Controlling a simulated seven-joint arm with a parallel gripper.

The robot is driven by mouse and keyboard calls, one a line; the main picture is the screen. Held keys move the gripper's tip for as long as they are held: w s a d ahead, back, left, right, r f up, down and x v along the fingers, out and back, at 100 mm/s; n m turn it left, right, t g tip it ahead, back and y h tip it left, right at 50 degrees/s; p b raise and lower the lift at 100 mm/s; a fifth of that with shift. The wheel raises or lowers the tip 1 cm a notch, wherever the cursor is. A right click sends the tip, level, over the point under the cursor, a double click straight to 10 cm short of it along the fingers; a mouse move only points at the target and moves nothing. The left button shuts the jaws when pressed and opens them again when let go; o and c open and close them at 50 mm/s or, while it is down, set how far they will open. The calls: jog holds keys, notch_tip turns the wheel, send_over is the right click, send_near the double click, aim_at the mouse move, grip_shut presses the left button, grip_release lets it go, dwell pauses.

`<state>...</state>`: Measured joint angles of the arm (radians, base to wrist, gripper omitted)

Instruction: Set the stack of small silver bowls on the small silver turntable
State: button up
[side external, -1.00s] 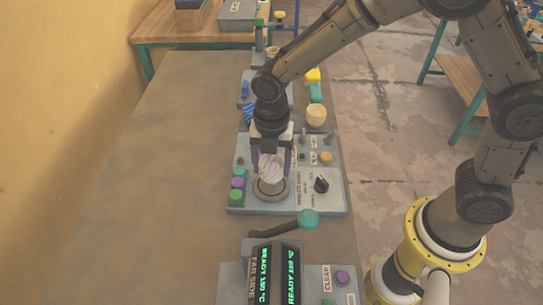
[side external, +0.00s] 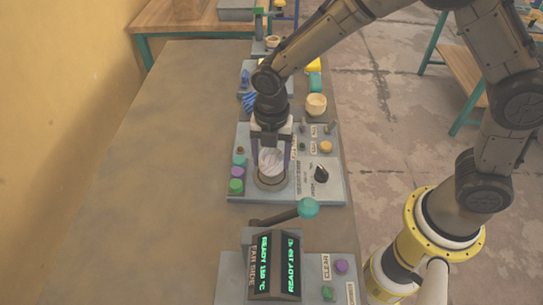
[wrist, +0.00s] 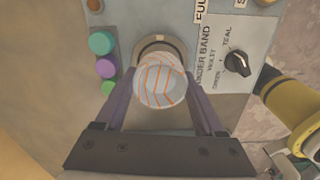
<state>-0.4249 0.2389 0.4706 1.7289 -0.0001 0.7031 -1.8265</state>
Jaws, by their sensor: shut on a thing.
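The stack of small silver bowls (side external: 271,161) is pale with thin stripes, orange in the wrist view (wrist: 160,82). My gripper (side external: 271,158) points down and is shut on the stack, one purple finger on each side; its fingers also show in the wrist view (wrist: 160,92). The small silver turntable (side external: 271,184) is a round disc on the grey panel, directly under the stack in the side view. In the wrist view the turntable's rim (wrist: 163,42) shows behind the stack. I cannot tell whether the stack touches it.
The panel carries a teal button (wrist: 102,42), a purple button (wrist: 106,67), a green button (wrist: 108,88) and a black knob (wrist: 237,64). A teal-ended lever (side external: 308,208) and a READY display (side external: 274,265) stand nearer. The brown tabletop (side external: 165,170) at left is clear.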

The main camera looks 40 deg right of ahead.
jog(key=shift+f, duration=0.55)
dwell(0.5)
jog(key=o, duration=1.5)
jog(key=shift+c, duration=0.2)
notch_tip(320, 180, up, 14)
jog(key=shift+f, duration=0.1)
